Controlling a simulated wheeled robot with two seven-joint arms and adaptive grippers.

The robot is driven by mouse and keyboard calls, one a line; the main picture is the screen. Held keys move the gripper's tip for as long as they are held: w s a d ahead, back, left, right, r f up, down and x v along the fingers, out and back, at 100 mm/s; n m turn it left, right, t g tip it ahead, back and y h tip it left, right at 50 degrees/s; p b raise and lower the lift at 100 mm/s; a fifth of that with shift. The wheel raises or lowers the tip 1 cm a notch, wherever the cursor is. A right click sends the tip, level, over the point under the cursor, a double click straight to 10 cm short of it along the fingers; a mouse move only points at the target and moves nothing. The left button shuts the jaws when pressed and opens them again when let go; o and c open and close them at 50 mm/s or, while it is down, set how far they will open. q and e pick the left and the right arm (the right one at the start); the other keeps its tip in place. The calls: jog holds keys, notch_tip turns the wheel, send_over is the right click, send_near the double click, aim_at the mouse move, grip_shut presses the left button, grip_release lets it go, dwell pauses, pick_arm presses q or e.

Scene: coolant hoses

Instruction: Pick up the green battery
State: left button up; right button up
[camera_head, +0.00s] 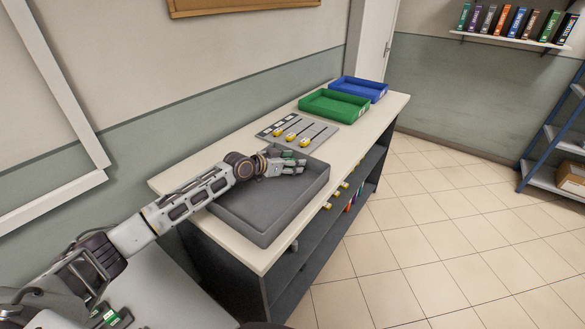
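My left gripper (301,166) reaches in from the left and is over the grey tray (262,238) on the workbench. A small dark green patch (288,154) shows right at the gripper, on its far side. It is too small to tell whether this is the green battery or whether the fingers touch it. The fingers are small and partly overlap each other, so I cannot tell whether they are open or shut. No other thing can be made out clearly as a green battery. My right gripper is not in view.
Behind the tray lies a grey board with yellow-handled tools (291,136). Beyond it stand a green bin (333,115) and a blue bin (358,92). Small coloured items (350,203) sit below the bench top. The tiled floor (440,220) to the right is clear.

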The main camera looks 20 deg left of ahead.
pick_arm(q)
jog(key=shift+c, duration=0.4)
jog(key=c, duration=0.9)
jog(key=shift+c, duration=1)
jog(key=shift+r, duration=0.5)
notch_tip(320, 180, up, 8)
jog(key=shift+f, duration=0.15)
jog(key=shift+r, duration=0.65)
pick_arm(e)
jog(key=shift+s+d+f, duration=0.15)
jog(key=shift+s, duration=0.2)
